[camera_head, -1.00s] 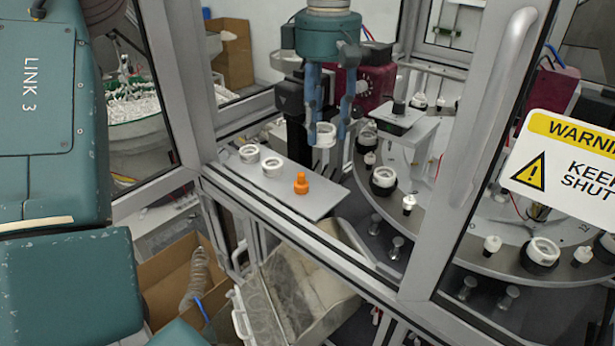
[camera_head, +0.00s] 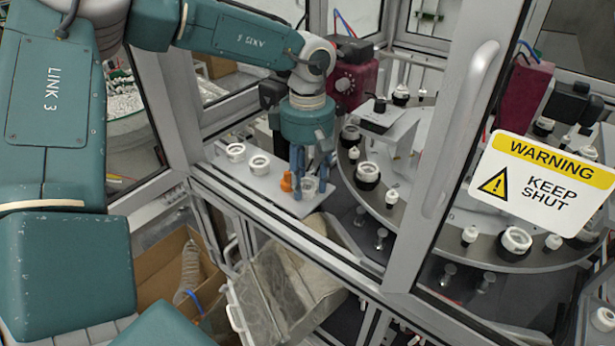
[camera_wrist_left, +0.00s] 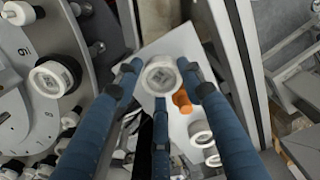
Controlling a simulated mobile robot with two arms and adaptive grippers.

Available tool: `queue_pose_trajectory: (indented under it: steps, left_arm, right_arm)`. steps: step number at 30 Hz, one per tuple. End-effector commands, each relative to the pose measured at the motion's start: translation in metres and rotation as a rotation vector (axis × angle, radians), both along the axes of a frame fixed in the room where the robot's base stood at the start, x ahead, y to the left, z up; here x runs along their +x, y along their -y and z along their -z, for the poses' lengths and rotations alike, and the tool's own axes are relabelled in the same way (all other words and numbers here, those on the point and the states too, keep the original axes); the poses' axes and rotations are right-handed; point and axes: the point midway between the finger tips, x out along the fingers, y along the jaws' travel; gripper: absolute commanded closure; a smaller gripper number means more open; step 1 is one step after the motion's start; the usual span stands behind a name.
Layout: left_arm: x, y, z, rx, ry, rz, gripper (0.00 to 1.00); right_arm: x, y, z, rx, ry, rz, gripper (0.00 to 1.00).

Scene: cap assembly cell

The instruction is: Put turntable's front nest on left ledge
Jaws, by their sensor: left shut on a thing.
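My left gripper (camera_head: 311,180) points down over the right end of the grey left ledge (camera_head: 271,187). Its blue fingers are shut on a white ring-shaped part (camera_head: 309,184), which also shows between the fingers in the left wrist view (camera_wrist_left: 160,75). I cannot tell whether the part touches the ledge. An orange knobbed piece (camera_head: 286,182) stands on the ledge just left of the gripper, and two white rings (camera_head: 259,165) stand farther left. The turntable (camera_head: 408,228) is to the right; white rings in black holders sit near its rim. My right gripper is not in view.
A metal door frame with a handle (camera_head: 463,122) and a warning sign (camera_head: 548,180) stand in front of the turntable. Below the ledge hangs a translucent bin (camera_head: 285,290). A cardboard box (camera_head: 165,270) stands lower left. The ledge's front strip is bare.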

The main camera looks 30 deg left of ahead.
Motion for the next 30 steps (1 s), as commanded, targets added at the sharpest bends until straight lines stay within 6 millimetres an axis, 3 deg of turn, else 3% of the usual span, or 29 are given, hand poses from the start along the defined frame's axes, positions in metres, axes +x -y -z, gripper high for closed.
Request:
queue_pose_trajectory:
  steps: [8,9,11,24,30]
  left_arm:
    - [0.0,0.0,0.004,0.0,0.001,0.0,0.87]
    - [0.0,0.0,0.003,0.0,0.001,0.0,0.55]
    - [0.0,0.0,0.003,0.0,0.001,0.0,0.43]
    - [0.001,0.0,-0.004,0.0,0.003,0.0,0.42]
    - [0.002,0.0,-0.041,0.0,0.008,-0.001,0.42]
  right_arm:
    - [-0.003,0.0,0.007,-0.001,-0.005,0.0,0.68]
    - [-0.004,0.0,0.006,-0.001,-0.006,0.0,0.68]
    - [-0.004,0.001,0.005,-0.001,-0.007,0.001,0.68]
    - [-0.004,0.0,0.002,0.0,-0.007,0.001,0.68]
    - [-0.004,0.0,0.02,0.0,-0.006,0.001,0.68]
